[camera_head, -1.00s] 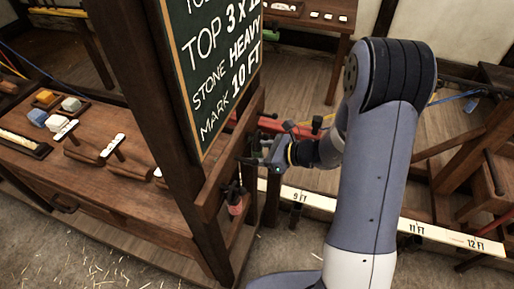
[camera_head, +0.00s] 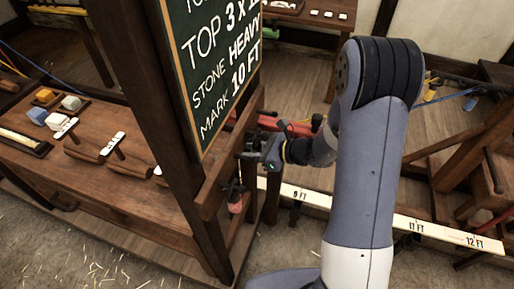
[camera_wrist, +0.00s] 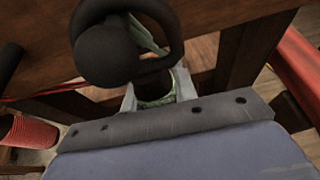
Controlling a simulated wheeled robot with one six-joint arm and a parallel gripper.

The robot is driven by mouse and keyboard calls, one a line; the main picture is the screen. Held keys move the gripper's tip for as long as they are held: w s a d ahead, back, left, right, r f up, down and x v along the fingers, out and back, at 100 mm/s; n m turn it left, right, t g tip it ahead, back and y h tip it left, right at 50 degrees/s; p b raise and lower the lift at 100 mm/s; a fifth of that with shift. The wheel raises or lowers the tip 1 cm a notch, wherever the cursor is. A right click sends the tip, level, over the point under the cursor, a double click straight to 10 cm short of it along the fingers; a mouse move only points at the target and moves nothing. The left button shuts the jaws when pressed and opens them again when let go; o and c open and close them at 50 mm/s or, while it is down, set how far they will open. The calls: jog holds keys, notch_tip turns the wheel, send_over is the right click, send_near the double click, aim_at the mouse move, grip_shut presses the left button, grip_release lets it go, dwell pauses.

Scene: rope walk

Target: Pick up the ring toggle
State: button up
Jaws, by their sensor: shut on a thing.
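The ring toggle (camera_wrist: 107,52) looks like a dark, nearly black ring with a round knob. It fills the top middle of the wrist view, right at the fingers of my gripper (camera_wrist: 155,92). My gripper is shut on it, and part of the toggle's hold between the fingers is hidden. In the head view my gripper (camera_head: 256,160) is beside the wooden post under the chalkboard, where the toggle is too small and dark to make out clearly.
The chalkboard (camera_head: 215,60) and its wooden frame stand close left of my gripper. A reddish thing (camera_head: 236,203) hangs below on the frame. A workbench (camera_head: 100,190) with small items is at left. A white marked rail (camera_head: 440,233) runs low at right.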

jog(key=shift+r, duration=0.15)
jog(key=shift+d+r+b, duration=0.25)
jog(key=shift+r+b, duration=0.05)
jog(key=shift+r, duration=0.3)
jog(key=s+d+b, duration=0.1)
jog(key=s+d, duration=0.2)
jog(key=d, duration=0.5)
jog(key=s+d+b, duration=0.1)
jog(key=s+d, duration=0.3)
jog(key=d, duration=0.4)
jog(key=shift+b, duration=0.35)
jog(key=shift+w, duration=0.1)
